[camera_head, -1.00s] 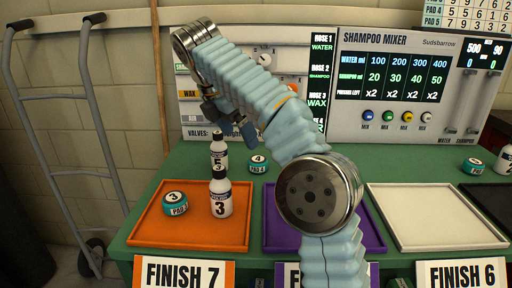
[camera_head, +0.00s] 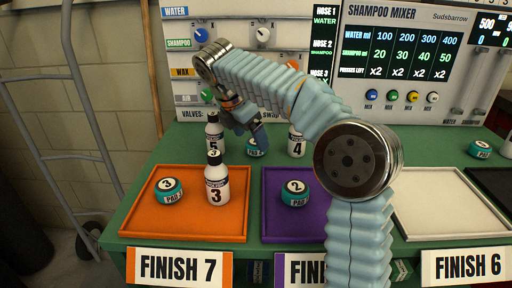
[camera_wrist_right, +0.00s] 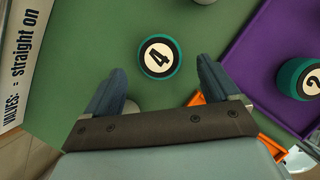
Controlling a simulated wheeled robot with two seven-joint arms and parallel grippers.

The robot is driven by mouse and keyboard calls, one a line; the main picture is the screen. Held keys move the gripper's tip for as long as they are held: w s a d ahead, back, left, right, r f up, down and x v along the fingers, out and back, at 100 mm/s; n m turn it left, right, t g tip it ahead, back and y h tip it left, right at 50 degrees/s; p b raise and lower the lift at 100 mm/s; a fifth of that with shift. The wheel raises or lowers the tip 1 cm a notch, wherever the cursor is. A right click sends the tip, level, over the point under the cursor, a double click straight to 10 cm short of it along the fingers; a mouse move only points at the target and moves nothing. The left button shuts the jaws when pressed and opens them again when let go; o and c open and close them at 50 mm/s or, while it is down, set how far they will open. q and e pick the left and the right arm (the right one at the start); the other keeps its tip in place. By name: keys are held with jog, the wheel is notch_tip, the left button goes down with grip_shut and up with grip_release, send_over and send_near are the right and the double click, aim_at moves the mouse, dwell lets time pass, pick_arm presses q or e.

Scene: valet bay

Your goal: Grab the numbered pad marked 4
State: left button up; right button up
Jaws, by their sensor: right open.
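The numbered pad marked 4 (camera_head: 256,150) is a teal puck with a white top, standing on the green table behind the trays. My right gripper (camera_head: 251,137) hangs just above it and partly covers it in the head view. In the right wrist view the pad (camera_wrist_right: 160,57) shows whole, with its 4 readable. It lies in line with the gap between the fingers of my right gripper (camera_wrist_right: 161,74), slightly past the tips. The fingers are apart and nothing is between them. My left gripper is not in view.
Bottle 5 (camera_head: 214,135) stands left of the pad and bottle 4 (camera_head: 297,142) right of it. The orange tray (camera_head: 140,215) holds pad 3 and bottle 3. The purple tray (camera_head: 275,220) holds pad 2 (camera_head: 294,194). The mixer panel (camera_head: 425,70) stands behind.

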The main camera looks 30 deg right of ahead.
aim_at(254, 142)
jog(key=x, duration=0.3)
jog(key=shift+d+f, duration=0.2)
jog(key=shift+f, duration=0.05)
jog(key=shift+c, duration=0.5)
jog(key=c, duration=1)
jog(key=shift+r, duration=0.1)
jog(key=shift+c, duration=0.2)
